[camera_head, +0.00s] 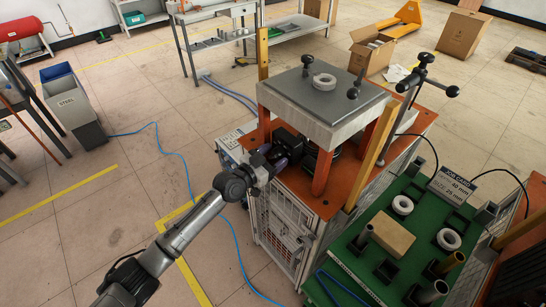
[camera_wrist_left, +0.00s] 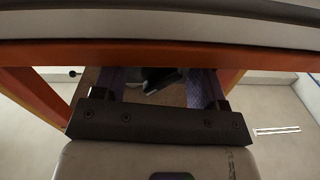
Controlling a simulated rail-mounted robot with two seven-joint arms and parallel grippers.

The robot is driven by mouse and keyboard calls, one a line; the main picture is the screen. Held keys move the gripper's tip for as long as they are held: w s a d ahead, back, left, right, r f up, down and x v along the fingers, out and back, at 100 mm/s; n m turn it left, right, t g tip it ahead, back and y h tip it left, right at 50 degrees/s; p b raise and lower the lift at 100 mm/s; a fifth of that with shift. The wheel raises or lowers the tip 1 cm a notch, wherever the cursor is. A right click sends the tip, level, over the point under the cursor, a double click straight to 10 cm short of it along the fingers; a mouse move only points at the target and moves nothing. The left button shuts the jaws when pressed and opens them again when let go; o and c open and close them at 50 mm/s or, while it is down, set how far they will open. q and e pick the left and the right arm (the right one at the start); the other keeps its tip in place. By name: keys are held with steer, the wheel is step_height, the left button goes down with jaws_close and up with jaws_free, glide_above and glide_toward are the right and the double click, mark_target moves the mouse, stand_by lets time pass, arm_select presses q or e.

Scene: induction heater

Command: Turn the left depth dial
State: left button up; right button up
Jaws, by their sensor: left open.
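The heater's grey top plate (camera_head: 322,98) stands on orange posts above an orange deck (camera_head: 330,197). My left gripper (camera_head: 290,150) reaches under the plate's left side, beside an orange post. In the left wrist view its purple fingers (camera_wrist_left: 157,82) are apart. A dark part (camera_wrist_left: 160,76) shows between them, but I cannot tell whether they touch it. A dark round part (camera_head: 322,160) sits under the plate, partly hidden by a post. I cannot tell for sure which part is the left depth dial. My right gripper is not in view.
A green table (camera_head: 375,262) at the lower right holds rings, a tan block (camera_head: 385,237) and a card. Orange posts and the plate's edge crowd my left gripper.

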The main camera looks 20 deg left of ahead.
arm_select(q)
steer(key=c, duration=0.9)
steer(key=n, duration=0.4)
steer(key=shift+p, duration=0.3)
steer(key=o, duration=0.9)
steer(key=shift+s+a, duration=0.1)
